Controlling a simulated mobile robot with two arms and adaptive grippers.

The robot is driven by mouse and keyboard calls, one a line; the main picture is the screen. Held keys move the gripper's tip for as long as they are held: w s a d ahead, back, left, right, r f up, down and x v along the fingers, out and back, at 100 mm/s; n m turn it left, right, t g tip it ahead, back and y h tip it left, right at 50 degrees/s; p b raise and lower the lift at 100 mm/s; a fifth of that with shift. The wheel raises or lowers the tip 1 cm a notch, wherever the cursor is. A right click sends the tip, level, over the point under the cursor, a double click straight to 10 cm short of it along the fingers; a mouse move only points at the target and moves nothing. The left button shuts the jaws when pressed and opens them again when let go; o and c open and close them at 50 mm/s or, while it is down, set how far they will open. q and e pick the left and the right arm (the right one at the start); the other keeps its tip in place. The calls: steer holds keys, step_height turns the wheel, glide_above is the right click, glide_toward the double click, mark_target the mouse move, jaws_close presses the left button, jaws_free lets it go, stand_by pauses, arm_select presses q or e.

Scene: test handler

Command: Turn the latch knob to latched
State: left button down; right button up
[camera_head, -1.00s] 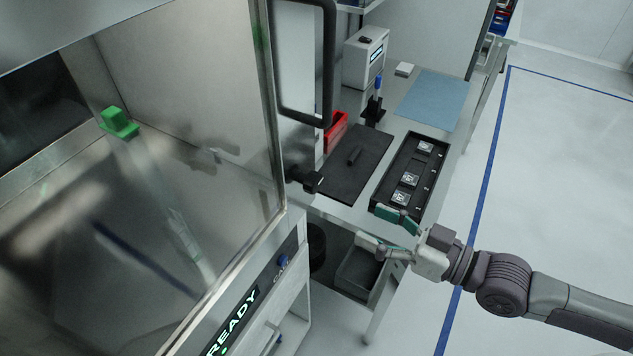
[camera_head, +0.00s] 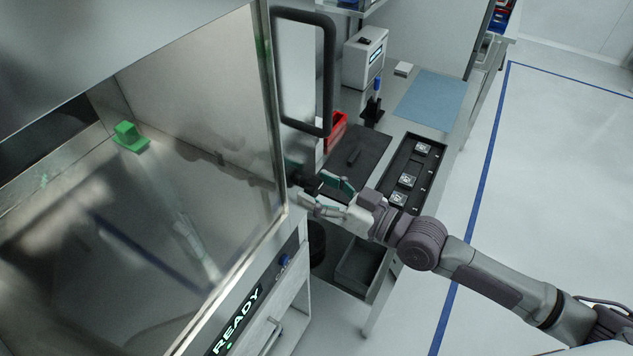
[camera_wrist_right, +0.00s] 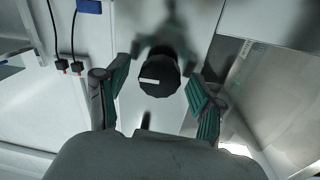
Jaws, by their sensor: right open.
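The latch knob (camera_head: 303,179) is a small dark knob on the right edge of the machine's front, below the black door handle. In the right wrist view the knob (camera_wrist_right: 160,74) is round and black with a white mark that lies roughly level. My right gripper (camera_head: 318,189) is open at the knob, with its green-padded fingers partly hiding it in the head view. In the wrist view the fingers stand on either side of the knob, with visible gaps; whether the knob lies between them in depth I cannot tell. My left gripper is out of view.
A black loop handle (camera_head: 329,75) rises above the knob. A lit READY display (camera_head: 238,318) is on the machine's lower front. A bench behind holds a dark mat (camera_head: 372,143), a black tray (camera_head: 432,162) with several chips, and a red bin (camera_head: 337,128). Floor at right is clear.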

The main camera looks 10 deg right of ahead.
steer(key=shift+w+a, duration=0.2)
steer(key=shift+a, duration=0.05)
steer(key=c, duration=1.1)
steer(key=shift+c, duration=0.2)
